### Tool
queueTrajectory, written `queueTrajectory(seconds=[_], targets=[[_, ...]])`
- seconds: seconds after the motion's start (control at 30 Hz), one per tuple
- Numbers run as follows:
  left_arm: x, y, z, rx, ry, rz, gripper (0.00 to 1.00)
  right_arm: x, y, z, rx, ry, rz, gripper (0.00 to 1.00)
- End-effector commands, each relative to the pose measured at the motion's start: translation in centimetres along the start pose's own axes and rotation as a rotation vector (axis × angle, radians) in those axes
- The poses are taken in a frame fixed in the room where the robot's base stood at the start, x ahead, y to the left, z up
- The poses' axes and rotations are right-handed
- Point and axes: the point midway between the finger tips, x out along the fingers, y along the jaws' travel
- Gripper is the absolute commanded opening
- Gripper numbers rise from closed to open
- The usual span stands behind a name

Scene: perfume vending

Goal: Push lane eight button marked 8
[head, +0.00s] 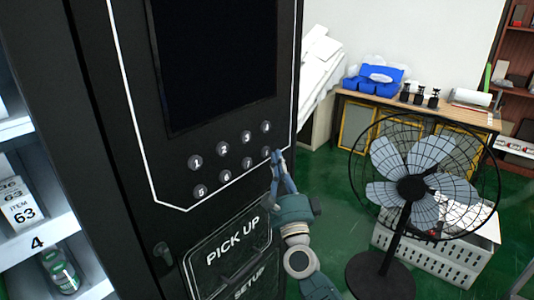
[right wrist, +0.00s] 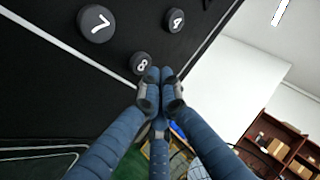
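The black vending machine panel (head: 170,150) carries round numbered buttons in two rows. Button 8 (right wrist: 141,64) shows its number in the right wrist view; in the head view only part of it (head: 266,152) shows at the right end of the lower row. My right gripper (head: 278,156) is at the panel's right edge beside button 8. In the right wrist view its fingertips (right wrist: 159,76) are together and empty, just right of button 8. I cannot tell whether they touch it. My left gripper is not in view.
Button 7 (right wrist: 97,23) and button 4 (right wrist: 173,20) are close neighbours. Below the buttons is the PICK UP flap (head: 232,243). A standing fan (head: 410,188) is right of my right arm, with a desk (head: 440,108) behind. Product shelves (head: 40,240) are at the left.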

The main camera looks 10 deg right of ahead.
Motion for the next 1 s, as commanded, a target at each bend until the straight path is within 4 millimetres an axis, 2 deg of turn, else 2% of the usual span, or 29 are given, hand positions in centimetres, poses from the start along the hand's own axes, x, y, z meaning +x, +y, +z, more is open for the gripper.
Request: queueTrajectory(seconds=[1.0], targets=[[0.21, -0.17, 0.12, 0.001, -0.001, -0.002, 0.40, 0.60, 0.42, 0.43, 0.001, 0.001, 0.000, 0.00]])
